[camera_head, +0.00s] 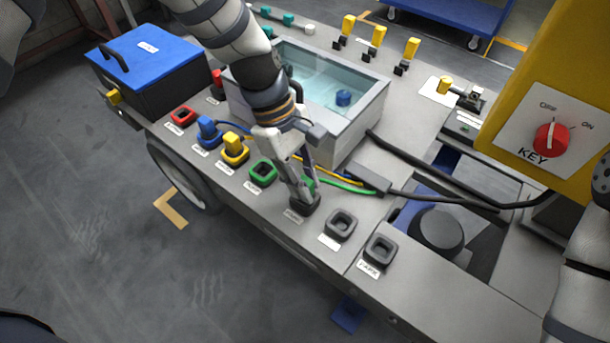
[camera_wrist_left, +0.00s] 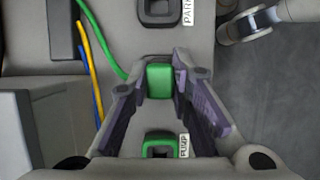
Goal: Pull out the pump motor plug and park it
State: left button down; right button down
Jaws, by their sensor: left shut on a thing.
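My left gripper (camera_head: 303,190) is shut on the green pump motor plug (camera_wrist_left: 160,80), with a finger on each side of it. The green cable (camera_head: 345,187) runs from the plug. The green socket labelled PUMP (camera_head: 262,172) is empty; it also shows in the wrist view (camera_wrist_left: 160,145). The plug is at a dark socket (camera_head: 304,207) beside the green one. The fingers hide whether it is seated there or just above. Another dark socket, with a label starting PAR (camera_wrist_left: 160,10), is empty. Part of my right gripper (camera_wrist_left: 245,22) shows at the upper right of the wrist view.
A blue plug (camera_head: 207,130) and a yellow plug (camera_head: 234,147) sit in their sockets. Black cables (camera_head: 440,198) cross the deck to the right. A yellow key-switch box (camera_head: 550,90) hangs at the right.

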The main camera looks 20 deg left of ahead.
pick_arm(q)
jog(key=shift+f, duration=0.55)
jog(key=c, duration=1.4)
grip_release()
jog(key=shift+o, duration=0.2)
jog(key=shift+r, duration=0.1)
jog(key=v, duration=1.2)
